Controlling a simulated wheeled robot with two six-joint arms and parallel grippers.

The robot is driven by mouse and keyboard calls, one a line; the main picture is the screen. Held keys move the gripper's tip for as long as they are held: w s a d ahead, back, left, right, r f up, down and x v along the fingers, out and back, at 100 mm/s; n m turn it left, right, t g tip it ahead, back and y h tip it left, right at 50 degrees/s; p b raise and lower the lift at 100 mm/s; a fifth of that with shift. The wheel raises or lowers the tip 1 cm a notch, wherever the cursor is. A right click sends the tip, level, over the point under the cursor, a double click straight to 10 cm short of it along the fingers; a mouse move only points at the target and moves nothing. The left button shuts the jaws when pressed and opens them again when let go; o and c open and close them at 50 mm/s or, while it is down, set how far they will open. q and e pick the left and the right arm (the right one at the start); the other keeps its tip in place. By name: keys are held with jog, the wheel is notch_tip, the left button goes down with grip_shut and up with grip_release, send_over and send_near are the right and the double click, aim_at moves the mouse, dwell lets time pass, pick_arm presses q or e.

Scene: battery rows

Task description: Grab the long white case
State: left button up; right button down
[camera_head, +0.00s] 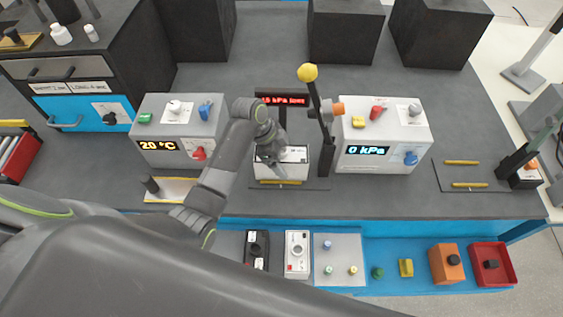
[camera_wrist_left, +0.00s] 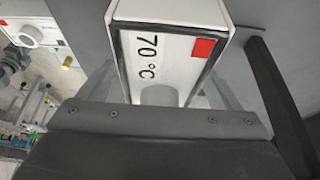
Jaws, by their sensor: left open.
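A long white case (camera_head: 292,155) lies in the black lever press at the middle of the table. In the left wrist view the white case (camera_wrist_left: 170,45) shows a dark rim, a "70 °C" label and a red square. My left gripper (camera_head: 276,165) is open over this case and hides part of it. In the left wrist view its fingers appear on either side of the case; I cannot tell whether they touch it. My right gripper is not in view.
The lever with its yellow ball (camera_head: 308,73) stands just right of the gripper. A box reading 20 °C (camera_head: 160,147) is to the left, and one reading 0 kPa (camera_head: 375,152) to the right. A red tray (camera_head: 508,262) is at the front right.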

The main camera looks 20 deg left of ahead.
pick_arm(q)
jog(key=shift+f, duration=0.15)
jog(key=shift+c, duration=0.3)
jog(key=c, duration=1.2)
